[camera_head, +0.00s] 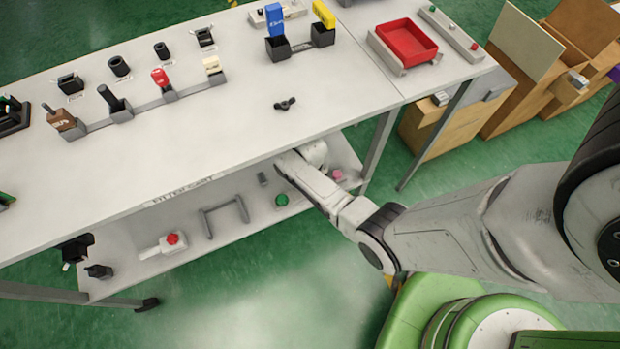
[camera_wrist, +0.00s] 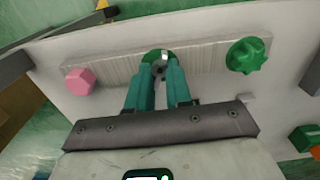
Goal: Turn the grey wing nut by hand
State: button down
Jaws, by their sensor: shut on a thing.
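In the wrist view, my gripper (camera_wrist: 160,74) has its two teal fingers around a small grey wing nut (camera_wrist: 163,61). Only a little of the nut shows between the fingertips. A round green patch lies behind it on a pale ribbed strip (camera_wrist: 112,70). The nut sits between a pink hexagonal knob (camera_wrist: 81,81) and a green star knob (camera_wrist: 247,55). In the head view, my arm reaches to the lower shelf under the table's front edge. My fingers and the held nut are hidden there.
The lower shelf (camera_head: 133,263) also carries a grey handle (camera_head: 224,214) and a red button on a white base (camera_head: 172,241). The tabletop (camera_head: 210,135) is just above my wrist, with a dark winged knob (camera_head: 285,104) on it. A table leg (camera_head: 379,145) stands to the right.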

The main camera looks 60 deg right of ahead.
jog(key=c, duration=1)
grip_release()
jog(key=shift+c, duration=0.2)
notch_tip(320, 180, up, 8)
jog(key=shift+f+p, duration=0.25)
jog(key=shift+p, duration=0.95)
